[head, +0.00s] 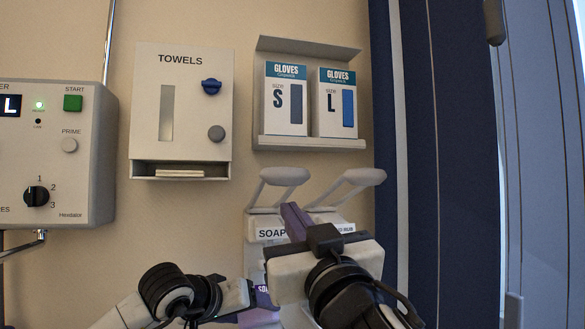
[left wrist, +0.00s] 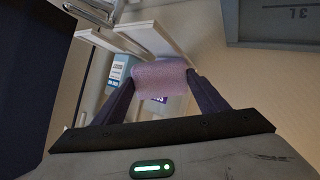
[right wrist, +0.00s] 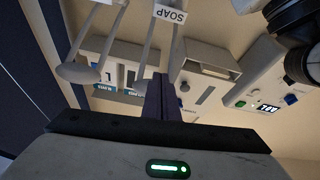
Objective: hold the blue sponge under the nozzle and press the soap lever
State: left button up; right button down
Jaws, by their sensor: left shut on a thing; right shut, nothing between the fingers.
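A lilac, block-shaped sponge (left wrist: 160,76) is pinched between the fingertips of my left gripper (left wrist: 161,82) in the left wrist view. In the head view my left gripper (head: 258,302) is low, in front of the dispenser's lower part, and the sponge is hard to make out. The soap dispenser has a left lever (head: 285,177), a right lever (head: 360,178) and a SOAP label (head: 272,233). My right gripper (head: 296,221) is shut and empty in front of the dispenser, its fingers between and below the lever paddles. My right arm hides much of the dispenser, and its nozzles are not clear.
A towel box (head: 182,110) and a glove rack (head: 308,143) hang on the wall above. A control box (head: 70,150) with a green button and knob is at left. A dark blue panel (head: 455,150) stands at right. Bottles with blue (left wrist: 115,78) and purple (left wrist: 158,99) labels sit behind the sponge.

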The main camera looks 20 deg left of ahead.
notch_tip(320, 180, up, 4)
jog(key=v, duration=1)
jog(key=shift+s, duration=0.2)
pick_arm(q)
jog(key=shift+s, duration=0.1)
pick_arm(e)
jog(key=shift+a, duration=0.15)
dwell(0.4)
pick_arm(q)
jog(key=shift+s+a+b, duration=0.15)
jog(key=shift+s+b, duration=0.7)
jog(key=shift+s, duration=1.05)
jog(key=s+r+b, duration=0.1)
jog(key=s+b, duration=0.2)
jog(key=s, duration=0.7)
jog(key=shift+a, duration=0.2)
pick_arm(e)
notch_tip(320, 180, down, 5)
jog(key=shift+f, duration=0.15)
pick_arm(q)
jog(key=shift+s, duration=0.1)
